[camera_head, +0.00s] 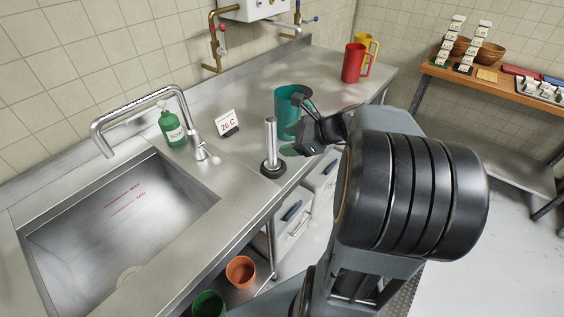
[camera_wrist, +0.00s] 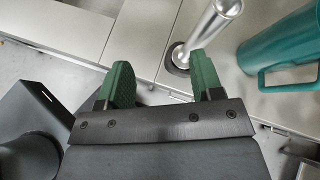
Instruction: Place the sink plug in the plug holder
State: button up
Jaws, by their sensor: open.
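A tall, shiny metal tube with a dark round base (camera_head: 270,148) stands upright on the steel counter, right of the sink. It looks like the sink plug, but I cannot tell whether the dark base is part of it or a holder. It also shows in the wrist view (camera_wrist: 212,24), just beyond the right finger. I cannot identify a separate plug holder. My gripper (camera_head: 298,138) is to the right of the tube and in front of a teal jug. In the wrist view my gripper (camera_wrist: 160,64) has its green fingers apart, with nothing between them.
The teal jug (camera_head: 288,108) stands close behind the tube. The sink (camera_head: 125,215), tap (camera_head: 140,107), green soap bottle (camera_head: 171,128) and temperature sign (camera_head: 227,122) are left. A red jug (camera_head: 353,64) stands farther back. Orange (camera_head: 240,270) and green (camera_head: 208,304) pots sit below.

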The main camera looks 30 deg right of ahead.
jog(key=s+a+f+n+g+h, duration=0.1)
jog(key=s+a+n, duration=0.4)
jog(key=n, duration=0.7)
jog(key=s+a+f+n+g+h, duration=0.1)
jog(key=s+a+n+g+h, duration=0.2)
jog(key=n, duration=1)
jog(key=s+a+h, duration=0.3)
jog(key=shift+f, duration=0.4)
